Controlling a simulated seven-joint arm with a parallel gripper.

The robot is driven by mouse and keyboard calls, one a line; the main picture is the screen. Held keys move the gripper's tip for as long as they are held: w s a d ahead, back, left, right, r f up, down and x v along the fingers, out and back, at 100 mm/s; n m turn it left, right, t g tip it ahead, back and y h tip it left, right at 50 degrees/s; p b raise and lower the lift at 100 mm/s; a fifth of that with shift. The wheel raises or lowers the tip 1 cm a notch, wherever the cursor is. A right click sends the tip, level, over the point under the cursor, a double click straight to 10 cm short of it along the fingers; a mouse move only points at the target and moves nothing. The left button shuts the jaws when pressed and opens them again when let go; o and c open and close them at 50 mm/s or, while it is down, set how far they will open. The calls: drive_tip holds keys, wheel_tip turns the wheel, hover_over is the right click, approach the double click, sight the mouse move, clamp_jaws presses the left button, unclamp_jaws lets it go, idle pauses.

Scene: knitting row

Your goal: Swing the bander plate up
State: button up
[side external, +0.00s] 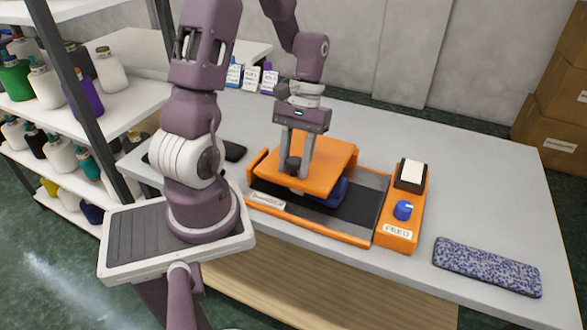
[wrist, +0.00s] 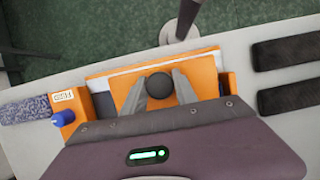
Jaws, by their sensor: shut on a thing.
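The orange bander plate (side external: 333,157) sits over the dark bed of the orange machine (side external: 320,229), close above it. A black round knob (side external: 293,164) stands on the plate. My gripper (side external: 296,166) reaches down from above and is shut on this knob, one finger on each side. In the wrist view, the knob (wrist: 161,88) shows between the two grey fingers of my gripper (wrist: 160,84), with the orange plate (wrist: 208,74) around it. A blue part (side external: 334,193) shows under the plate's edge. My gripper covers part of the plate, and the plate's hinge cannot be made out.
An orange control box with a blue dial (side external: 403,210) stands at the machine's right end. A speckled blue pad (side external: 487,266) lies on the grey table (side external: 480,200) further right. Shelves with bottles (side external: 108,68) stand left. Small boxes (side external: 251,78) stand behind.

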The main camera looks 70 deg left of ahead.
drive_tip(key=shift+w+a+r, duration=0.15)
drive_tip(key=shift+r, duration=0.25)
drive_tip(key=shift+w+a+r+g+h, duration=0.2)
drive_tip(key=shift+r, duration=0.3)
drive_tip(key=shift+w+a+r+g+h, duration=0.2)
drive_tip(key=shift+r, duration=0.35)
drive_tip(key=shift+w+a+r+g+h, duration=0.2)
drive_tip(key=shift+r, duration=0.3)
drive_tip(key=shift+w+a+r+g+h, duration=0.2)
drive_tip(key=shift+r, duration=0.25)
drive_tip(key=shift+w+a+r+g+h, duration=0.2)
drive_tip(key=shift+w+a+r, duration=0.05)
drive_tip(key=shift+r, duration=0.2)
drive_tip(key=shift+w+a+r+g+h, duration=0.2)
drive_tip(key=shift+r, duration=0.25)
drive_tip(key=shift+w+a+r+g+h, duration=0.3)
drive_tip(key=shift+w+a+r, duration=0.15)
drive_tip(key=shift+r, duration=0.15)
drive_tip(key=shift+w+a+r+g+h, duration=0.3)
drive_tip(key=shift+w+a+r, duration=0.1)
drive_tip(key=shift+r, duration=0.2)
